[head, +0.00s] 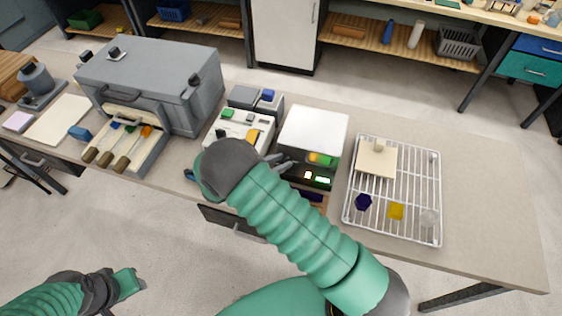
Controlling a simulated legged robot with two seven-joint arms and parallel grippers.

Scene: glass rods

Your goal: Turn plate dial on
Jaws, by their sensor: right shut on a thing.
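The plate (314,127) is a white-topped box near the middle of the bench. Its dark front panel (322,181) carries small lit green displays and a yellow-green patch. My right gripper (284,164) is at the left part of this front, shut on the plate dial, which its fingers and my arm mostly hide. I cannot see which way the dial points. My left gripper (128,281) is low at the bottom left, away from the bench, and its fingers are too unclear to read.
A wire rack (433,196) right of the plate holds a beige board and several small coloured pieces. Left of the plate are a white device (238,122) with coloured buttons, a big grey box (150,75) and a tray of tools (155,152). The bench's right end is clear.

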